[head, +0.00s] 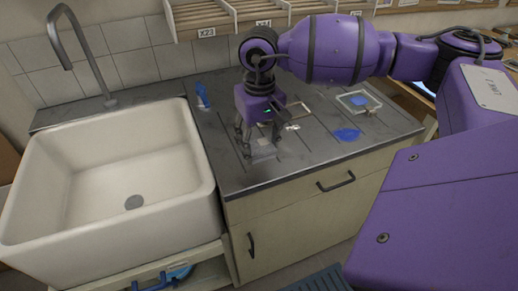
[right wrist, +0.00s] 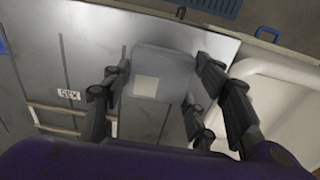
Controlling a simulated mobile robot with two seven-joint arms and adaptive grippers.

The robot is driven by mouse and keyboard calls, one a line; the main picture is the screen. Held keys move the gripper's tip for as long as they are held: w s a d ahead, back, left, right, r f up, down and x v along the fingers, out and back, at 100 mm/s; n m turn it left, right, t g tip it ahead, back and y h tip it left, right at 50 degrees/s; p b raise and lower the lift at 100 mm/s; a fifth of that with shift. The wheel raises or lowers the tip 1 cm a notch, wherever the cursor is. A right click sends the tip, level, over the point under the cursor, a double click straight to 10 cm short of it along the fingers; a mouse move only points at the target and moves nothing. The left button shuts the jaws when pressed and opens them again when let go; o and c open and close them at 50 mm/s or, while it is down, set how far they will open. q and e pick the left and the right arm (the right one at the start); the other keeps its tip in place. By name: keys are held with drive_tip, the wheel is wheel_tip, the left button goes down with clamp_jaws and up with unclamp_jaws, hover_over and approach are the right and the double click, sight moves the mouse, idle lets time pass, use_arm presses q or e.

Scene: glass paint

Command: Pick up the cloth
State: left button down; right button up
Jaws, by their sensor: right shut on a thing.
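The cloth (head: 264,151) looks like a small grey, folded piece at the counter's front left, partly hidden by my right gripper (head: 244,140) in the head view. In the right wrist view the grey cloth (right wrist: 166,70) lies between the fingers of my right gripper (right wrist: 160,90), with a pale square on its near side. The right gripper points down and is shut on the cloth. Whether the cloth still touches the counter is hard to tell. My left gripper is not in view.
A white sink (head: 180,130) with a tall tap (head: 75,40) is left of the grey counter (head: 300,170). A blue bottle (head: 203,95) stands at the back left. A framed pane with blue paint (head: 358,101) and a blue patch (head: 348,135) lie to the right.

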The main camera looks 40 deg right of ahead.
drive_tip(key=s+a+r+b, duration=0.1)
drive_tip(key=s+a+r, duration=0.6)
drive_tip(key=s, duration=0.2)
drive_tip(key=shift+s+a+r, duration=0.2)
drive_tip(key=shift+r, duration=0.2)
